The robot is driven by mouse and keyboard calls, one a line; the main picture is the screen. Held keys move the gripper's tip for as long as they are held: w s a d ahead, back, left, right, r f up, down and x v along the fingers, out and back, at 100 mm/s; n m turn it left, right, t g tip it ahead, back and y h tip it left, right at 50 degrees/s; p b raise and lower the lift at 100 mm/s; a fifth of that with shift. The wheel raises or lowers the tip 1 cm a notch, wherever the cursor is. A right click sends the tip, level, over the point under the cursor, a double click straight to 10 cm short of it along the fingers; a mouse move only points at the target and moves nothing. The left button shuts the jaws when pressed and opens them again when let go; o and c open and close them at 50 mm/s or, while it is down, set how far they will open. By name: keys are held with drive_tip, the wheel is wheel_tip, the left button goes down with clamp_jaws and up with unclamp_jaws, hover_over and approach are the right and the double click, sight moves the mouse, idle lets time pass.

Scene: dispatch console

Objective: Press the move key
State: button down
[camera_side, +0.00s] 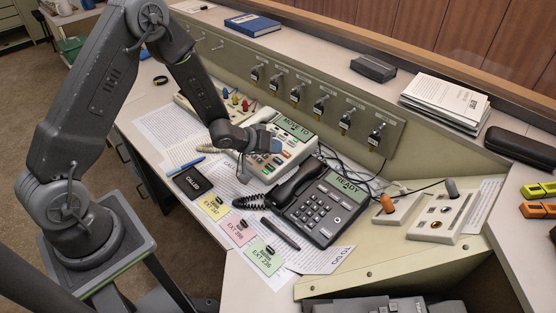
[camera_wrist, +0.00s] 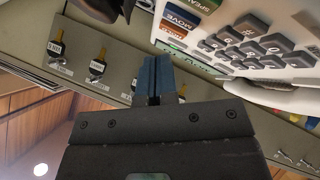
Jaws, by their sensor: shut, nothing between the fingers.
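The pale desk phone (camera_side: 296,133) stands near the middle of the console, with a green screen reading "MOVE TO" (camera_side: 297,130). In the wrist view its blue key marked MOVE (camera_wrist: 181,17) lies between a green key (camera_wrist: 207,5) and an orange-red key (camera_wrist: 173,30). The number keys (camera_wrist: 250,40) are to the right of them. My gripper (camera_side: 268,143) is shut and empty, over the left part of the pale phone. Its blue fingers (camera_wrist: 155,75) also show in the wrist view, apart from the MOVE key in the picture. Contact with the phone cannot be told.
A dark phone (camera_side: 322,205) reading "READY" stands in front, its handset (camera_side: 294,184) on its left. A row of key switches (camera_side: 320,108) lines the panel behind. Colored cards (camera_side: 238,229), a black notebook (camera_side: 192,182) and papers lie on the desk. A plug panel (camera_side: 440,213) is at right.

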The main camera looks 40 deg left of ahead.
sight(273, 164)
drive_tip(key=shift+s+r, duration=0.2)
drive_tip(key=shift+r, duration=0.75)
drive_tip(key=shift+s+r, duration=0.15)
drive_tip(key=shift+r, duration=0.75)
